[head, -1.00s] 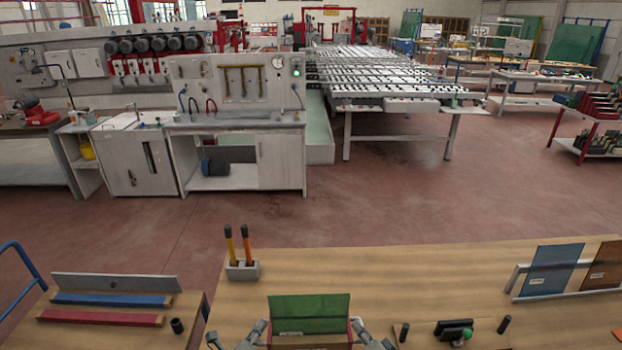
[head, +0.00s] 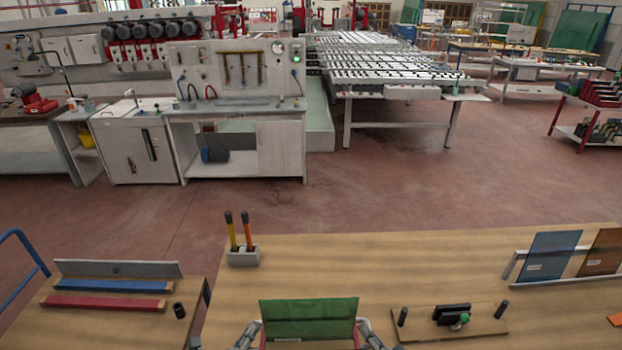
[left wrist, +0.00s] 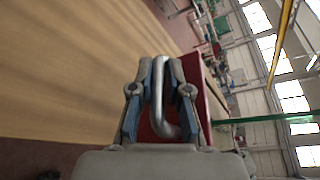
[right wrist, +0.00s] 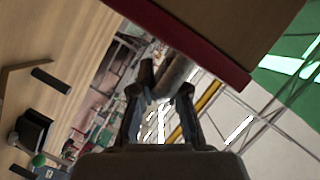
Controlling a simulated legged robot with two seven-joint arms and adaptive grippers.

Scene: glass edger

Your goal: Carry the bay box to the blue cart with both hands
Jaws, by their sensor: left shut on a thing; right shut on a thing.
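The bay box shows at the bottom centre of the head view, with a green glass panel (head: 310,318) standing in it and red side edges. Its red wall (left wrist: 200,85) shows in the left wrist view, and its red rim (right wrist: 190,40) in the right wrist view. My left gripper (head: 248,337) is shut on a metal handle (left wrist: 160,105) at the box's left side. My right gripper (head: 370,337) is shut on a grey handle (right wrist: 172,75) at its right side. The box's underside is hidden. The blue cart (head: 28,250) is at the left, with only its blue rail and wooden top clearly visible.
A wooden table (head: 420,265) lies ahead, holding a tool holder (head: 243,257), a board with a black block (head: 453,315), and a rack with a blue panel (head: 551,256). Blue and red strips (head: 110,286) lie on the cart top. Open floor (head: 330,200) lies beyond.

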